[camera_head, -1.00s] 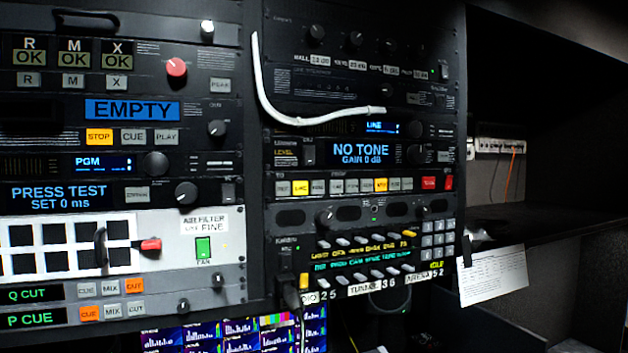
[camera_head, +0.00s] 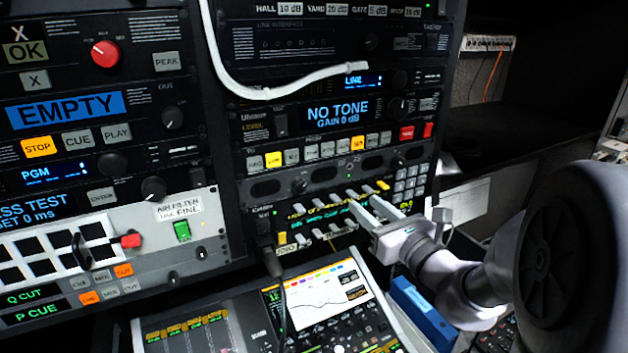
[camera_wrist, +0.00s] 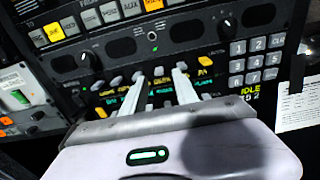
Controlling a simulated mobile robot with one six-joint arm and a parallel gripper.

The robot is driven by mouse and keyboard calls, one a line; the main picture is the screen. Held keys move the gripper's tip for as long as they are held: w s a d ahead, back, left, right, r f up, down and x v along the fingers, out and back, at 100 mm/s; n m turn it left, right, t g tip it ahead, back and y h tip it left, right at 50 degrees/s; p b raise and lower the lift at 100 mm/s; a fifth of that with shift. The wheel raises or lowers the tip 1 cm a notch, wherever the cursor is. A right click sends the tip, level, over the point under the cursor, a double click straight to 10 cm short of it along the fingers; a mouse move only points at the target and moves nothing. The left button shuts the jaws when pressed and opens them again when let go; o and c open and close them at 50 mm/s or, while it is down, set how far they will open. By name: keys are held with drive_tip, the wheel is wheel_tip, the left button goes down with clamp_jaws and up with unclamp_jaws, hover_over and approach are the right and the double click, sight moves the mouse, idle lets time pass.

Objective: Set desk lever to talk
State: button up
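The intercom panel (camera_head: 300,212) is low in the rack. It has rows of small white levers (camera_head: 297,208) and a yellow lever (camera_head: 383,185) at the upper right. In the wrist view, white levers (camera_wrist: 116,81) and the yellow lever (camera_wrist: 205,61) stand above a green and yellow text strip. The lettering is too blurred to tell which lever is the desk one. My gripper (camera_head: 358,202) is in front of the panel's right half. In the wrist view its two fingers (camera_wrist: 158,74) are apart, with a lever between or behind their tips; contact cannot be told. The fingers hide part of the panel.
A grey keypad (camera_head: 410,182) is right of the levers. A black cable (camera_head: 278,285) hangs from the panel's left end. Below are a console with a lit screen (camera_head: 322,291) and a blue box (camera_head: 422,312). A white cable (camera_head: 290,87) crosses the rack above.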

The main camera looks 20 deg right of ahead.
sight(356, 197)
drive_tip(key=w, duration=0.1)
drive_tip(key=w+a, duration=0.1)
drive_tip(key=w, duration=0.1)
drive_tip(key=shift+d, duration=0.15)
clamp_jaws()
drive_tip(key=f+t+b, duration=0.1)
drive_tip(key=f+b, duration=0.1)
drive_tip(key=b, duration=0.3)
drive_tip(key=shift+b, duration=0.4)
drive_tip(key=b, duration=0.2)
drive_tip(key=t+b, duration=0.1)
drive_tip(key=b, duration=0.2)
drive_tip(key=shift+f+t+y, duration=0.3)
drive_tip(key=t+b, duration=0.1)
drive_tip(key=b, duration=0.3)
drive_tip(key=shift+w+f, duration=0.15)
drive_tip(key=b, duration=0.1)
drive_tip(key=t+b, duration=0.1)
drive_tip(key=shift+r+b, duration=0.25)
drive_tip(key=shift+b, duration=0.05)
drive_tip(key=shift+r, duration=0.15)
